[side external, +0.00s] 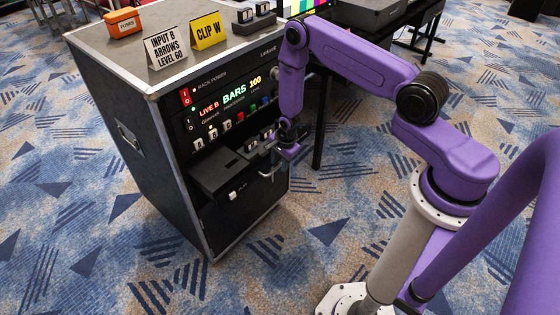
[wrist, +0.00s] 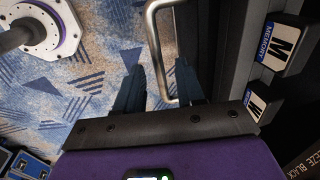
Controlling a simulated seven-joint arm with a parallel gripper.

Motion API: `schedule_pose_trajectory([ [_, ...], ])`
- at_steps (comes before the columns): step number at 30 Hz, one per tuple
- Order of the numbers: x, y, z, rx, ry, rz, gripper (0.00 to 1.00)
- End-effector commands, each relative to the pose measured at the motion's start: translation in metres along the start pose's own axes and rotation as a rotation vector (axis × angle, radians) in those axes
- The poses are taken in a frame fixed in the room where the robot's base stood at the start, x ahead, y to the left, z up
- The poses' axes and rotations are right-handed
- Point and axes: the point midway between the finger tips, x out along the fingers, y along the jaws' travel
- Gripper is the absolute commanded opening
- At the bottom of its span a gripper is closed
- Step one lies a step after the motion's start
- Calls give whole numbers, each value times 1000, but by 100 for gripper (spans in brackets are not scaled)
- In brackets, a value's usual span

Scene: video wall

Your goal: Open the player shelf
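The player shelf (side external: 215,175) is a black drawer in the front of the rack, and it appears to stand out somewhat from the rack face. Its silver U-shaped handle (side external: 264,172) is on the shelf's front; it also shows in the wrist view (wrist: 153,45). My gripper (side external: 287,150) is at the handle. In the wrist view my gripper (wrist: 160,88) has its two dark fingers apart, one on each side of the handle's bar, with gaps showing. My wrist hides part of the shelf in the side view.
The rack (side external: 130,130) carries lit buttons and a BARS display (side external: 235,97) above the shelf. On its top are an orange fuses box (side external: 122,23), a white sign (side external: 166,49) and a yellow sign (side external: 208,30). Carpeted floor in front is clear.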

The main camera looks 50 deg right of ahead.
Motion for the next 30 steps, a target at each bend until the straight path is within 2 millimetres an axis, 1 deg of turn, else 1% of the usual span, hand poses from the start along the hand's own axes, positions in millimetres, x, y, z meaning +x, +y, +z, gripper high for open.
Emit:
schedule_pose_trajectory([
  [2, 0, 0, 0, 0, 0, 0, 38],
  [3, 0, 0, 0, 0, 0, 0, 35],
  [5, 0, 0, 0, 0, 0, 0, 15],
  [6, 0, 0, 0, 0, 0, 0, 2],
  [7, 0, 0, 0, 0, 0, 0, 0],
  [13, 0, 1, 0, 0, 0, 1, 0],
  [17, -2, 14, 0, 0, 0, 5, 0],
  [23, -8, 51, 1, 0, 0, 9, 0],
  [30, -18, 101, 1, 1, 0, 12, 0],
])
